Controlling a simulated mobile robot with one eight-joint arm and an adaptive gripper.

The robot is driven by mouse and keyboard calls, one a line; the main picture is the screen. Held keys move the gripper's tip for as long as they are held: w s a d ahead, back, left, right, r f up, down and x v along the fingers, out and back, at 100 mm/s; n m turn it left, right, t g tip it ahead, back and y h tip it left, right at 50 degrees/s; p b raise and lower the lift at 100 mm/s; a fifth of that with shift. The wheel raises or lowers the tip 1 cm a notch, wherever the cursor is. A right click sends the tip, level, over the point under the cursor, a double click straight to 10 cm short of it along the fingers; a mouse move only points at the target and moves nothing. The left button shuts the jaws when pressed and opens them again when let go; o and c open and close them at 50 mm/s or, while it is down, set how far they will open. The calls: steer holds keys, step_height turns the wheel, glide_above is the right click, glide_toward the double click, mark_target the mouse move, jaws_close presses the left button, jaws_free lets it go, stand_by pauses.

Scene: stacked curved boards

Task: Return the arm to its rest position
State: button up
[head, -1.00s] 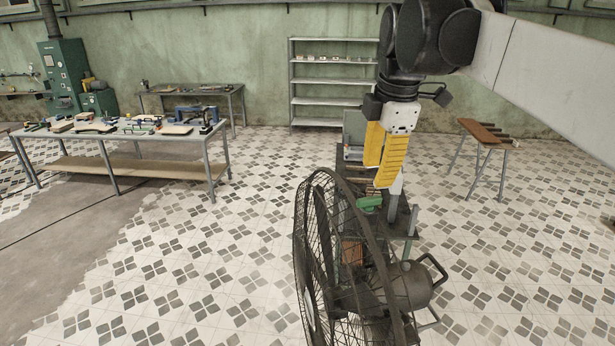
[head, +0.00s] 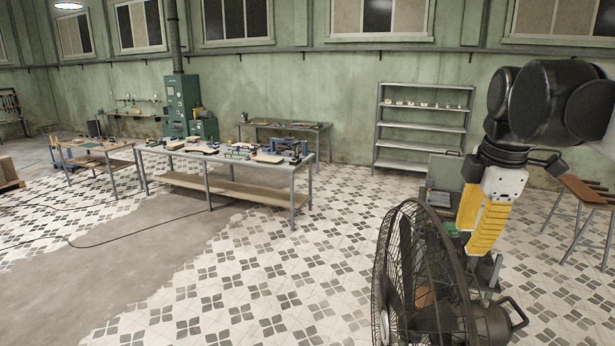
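My gripper (head: 484,218) hangs at the right of the head view, pointing down, with yellow fingers below a white body. Its two fingers sit close together at this angle, and I cannot tell whether they are parted. No held thing shows between them. My dark wrist and arm joints show above it. A small bench or cart stands behind and below the gripper, partly hidden by it and by the fan.
A large black caged fan (head: 425,275) stands in front of the gripper. A workbench (head: 230,181) with tools is at the middle left. A grey shelf (head: 421,127) stands at the back wall. A wooden-topped stand (head: 585,191) is at right. Tiled floor is open at centre.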

steer(key=s+a+f+m+t, duration=0.2)
steer(key=s+a+f+m, duration=0.1)
steer(key=s+f+m, duration=0.3)
steer(key=s+a+f+m+t+b, duration=0.1)
steer(key=s+a+f+m, duration=0.3)
steer(key=f, duration=0.3)
steer(key=s+a+f+m+t, duration=0.2)
steer(key=s+a+f+m, duration=0.15)
steer(key=f+m, duration=0.35)
step_height(320, 180, down, 43)
steer(key=b, duration=4.3)
steer(key=shift+d+f+n+b, duration=0.2)
steer(key=shift+d+n+b, duration=0.1)
steer(key=shift+b, duration=0.1)
steer(key=shift+a, duration=0.1)
